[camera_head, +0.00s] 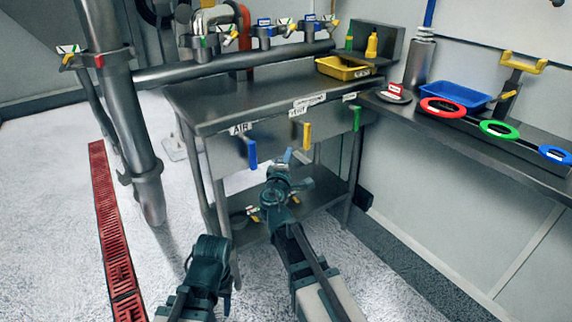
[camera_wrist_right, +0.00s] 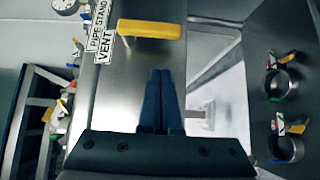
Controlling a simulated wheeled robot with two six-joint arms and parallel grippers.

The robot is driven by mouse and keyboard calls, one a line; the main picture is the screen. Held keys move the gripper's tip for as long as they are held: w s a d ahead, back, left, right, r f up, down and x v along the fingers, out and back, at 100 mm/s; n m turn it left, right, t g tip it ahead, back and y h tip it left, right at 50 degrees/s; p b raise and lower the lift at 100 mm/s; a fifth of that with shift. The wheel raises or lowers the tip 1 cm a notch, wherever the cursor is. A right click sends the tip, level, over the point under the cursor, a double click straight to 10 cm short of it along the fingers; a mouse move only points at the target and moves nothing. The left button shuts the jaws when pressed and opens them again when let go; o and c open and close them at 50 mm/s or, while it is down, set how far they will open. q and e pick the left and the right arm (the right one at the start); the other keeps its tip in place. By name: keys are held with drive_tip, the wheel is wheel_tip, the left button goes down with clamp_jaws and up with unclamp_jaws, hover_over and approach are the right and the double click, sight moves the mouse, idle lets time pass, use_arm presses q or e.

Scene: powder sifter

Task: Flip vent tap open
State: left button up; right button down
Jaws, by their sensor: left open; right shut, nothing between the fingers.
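The vent tap has a yellow lever (camera_head: 307,136) that stands upright on the front of the steel table, under the VENT label (camera_head: 297,112). In the right wrist view the yellow lever (camera_wrist_right: 150,29) lies across the picture, next to the VENT label (camera_wrist_right: 103,73). My right gripper (camera_head: 288,155) is just left of and below the lever in the head view. Its dark blue fingers (camera_wrist_right: 160,72) are shut and empty, with a visible gap to the lever in the picture. My left gripper (camera_head: 225,284) is low in front of the table, open, its fingers hard to see.
A blue lever (camera_head: 251,153) under the AIR label (camera_head: 240,129) and a green lever (camera_head: 357,118) flank the yellow one. A thick grey pipe (camera_head: 110,90) stands at the left. A yellow tray (camera_head: 345,69) sits on the table. Open floor lies at left.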

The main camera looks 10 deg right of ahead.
drive_tip(key=w+d, duration=0.2)
drive_tip(key=d, duration=0.1)
drive_tip(key=w+d, duration=0.1)
drive_tip(key=shift+d, duration=0.3)
